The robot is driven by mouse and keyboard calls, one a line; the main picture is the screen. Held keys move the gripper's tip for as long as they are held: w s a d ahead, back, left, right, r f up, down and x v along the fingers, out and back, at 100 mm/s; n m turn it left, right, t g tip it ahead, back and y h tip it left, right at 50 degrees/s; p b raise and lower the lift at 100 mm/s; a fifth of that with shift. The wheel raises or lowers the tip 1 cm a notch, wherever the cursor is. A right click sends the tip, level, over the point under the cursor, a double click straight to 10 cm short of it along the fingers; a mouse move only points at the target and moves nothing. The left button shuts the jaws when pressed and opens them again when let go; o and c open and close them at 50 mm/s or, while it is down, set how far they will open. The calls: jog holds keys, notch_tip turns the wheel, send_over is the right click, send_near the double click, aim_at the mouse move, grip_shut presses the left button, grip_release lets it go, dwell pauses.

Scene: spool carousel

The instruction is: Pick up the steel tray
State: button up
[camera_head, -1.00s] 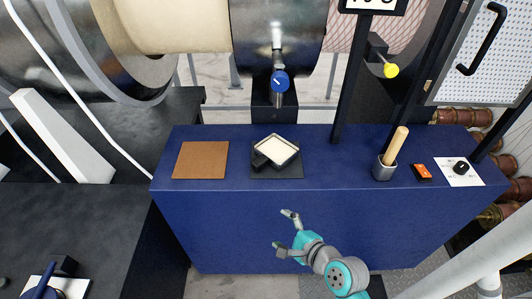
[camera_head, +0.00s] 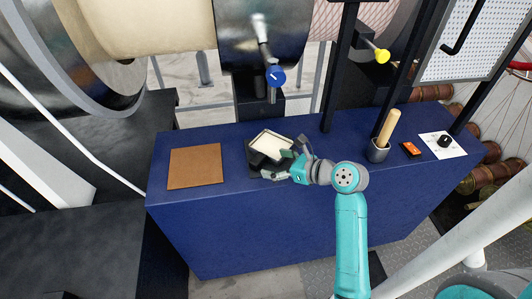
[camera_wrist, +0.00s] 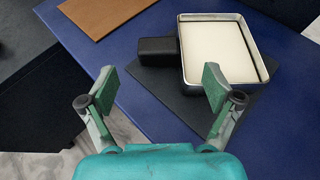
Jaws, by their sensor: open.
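The steel tray (camera_head: 281,136) is a shallow rectangular pan with a bright rim (camera_wrist: 222,16) and a cream-coloured inside. My gripper (camera_head: 286,160) is open and empty at the tray's near right side in the head view. In the wrist view, my gripper's (camera_wrist: 160,88) green-padded fingers are spread below the handle, the right finger overlapping the tray's near left corner. Contact cannot be told.
The blue bench (camera_head: 225,215) has a brown square board (camera_head: 196,167) left of the mat. To the right stand a grey cup (camera_head: 378,151) with a wooden handle, an orange item (camera_head: 411,149) and a white card (camera_head: 441,146). Dark posts and a blue-knobbed lever (camera_head: 275,76) rise behind.

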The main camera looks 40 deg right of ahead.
aim_at(262, 161)
jog(key=shift+x, duration=3.6)
jog(key=shift+s, duration=0.1)
